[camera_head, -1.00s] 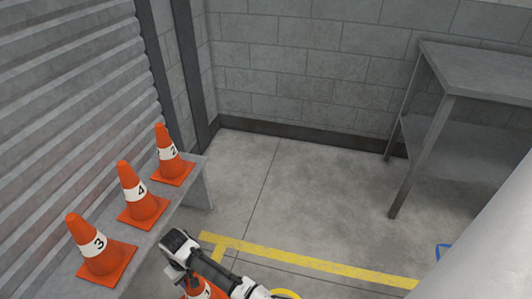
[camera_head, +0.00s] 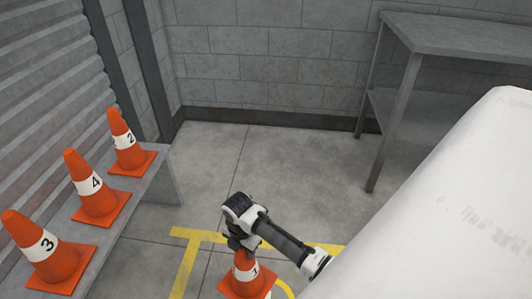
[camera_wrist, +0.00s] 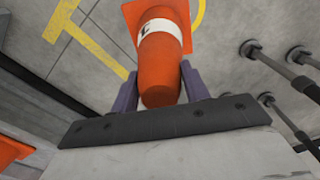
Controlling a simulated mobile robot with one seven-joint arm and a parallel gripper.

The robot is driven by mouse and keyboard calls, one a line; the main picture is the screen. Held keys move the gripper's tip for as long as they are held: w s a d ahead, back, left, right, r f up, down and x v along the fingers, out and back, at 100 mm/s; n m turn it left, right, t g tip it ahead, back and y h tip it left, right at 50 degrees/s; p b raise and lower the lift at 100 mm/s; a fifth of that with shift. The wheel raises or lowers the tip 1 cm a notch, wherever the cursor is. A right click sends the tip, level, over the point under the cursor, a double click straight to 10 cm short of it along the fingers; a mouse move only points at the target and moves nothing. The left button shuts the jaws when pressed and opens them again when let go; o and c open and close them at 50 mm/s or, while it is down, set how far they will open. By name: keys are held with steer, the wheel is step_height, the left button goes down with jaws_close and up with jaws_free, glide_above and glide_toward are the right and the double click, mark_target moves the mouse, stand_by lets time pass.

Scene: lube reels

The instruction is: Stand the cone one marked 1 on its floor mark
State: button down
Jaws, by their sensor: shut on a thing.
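The orange cone marked 1 (camera_head: 246,277) has a white band and a square orange base. My gripper (camera_head: 243,244) is shut on its top and holds it upright, or nearly so, in the head view. In the wrist view the cone (camera_wrist: 162,66) sits between the two purple fingers of my gripper (camera_wrist: 158,88), its base pointing away from me. A yellow ring on the floor (camera_head: 286,288) shows partly beside the cone; it also shows at the top of the wrist view (camera_wrist: 199,14). Whether the base touches the floor I cannot tell.
Cones marked 2 (camera_head: 127,142), 4 (camera_head: 96,188) and 3 (camera_head: 49,252) stand on a grey bench (camera_head: 160,176) at the left. Yellow floor lines (camera_head: 187,262) run near the held cone. A grey metal table (camera_head: 455,36) stands at the right. The floor behind is clear.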

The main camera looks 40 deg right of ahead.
mark_target(247, 279)
steer(key=s+d+f+n+b, duration=0.2)
steer(key=s+d+n+b, duration=0.15)
steer(key=s+n, duration=0.2)
steer(key=f, duration=0.6)
steer(key=f+b, duration=0.1)
steer(key=f, duration=0.5)
steer(key=f+b, duration=0.1)
steer(key=f, duration=0.6)
steer(key=shift+d+f, duration=0.1)
steer(key=shift+d, duration=0.3)
steer(key=shift+f, duration=0.15)
steer(key=c, duration=0.7)
jaws_free()
step_height(247, 279, up, 12)
steer(key=shift+r+p, duration=0.2)
steer(key=shift+p, duration=0.7)
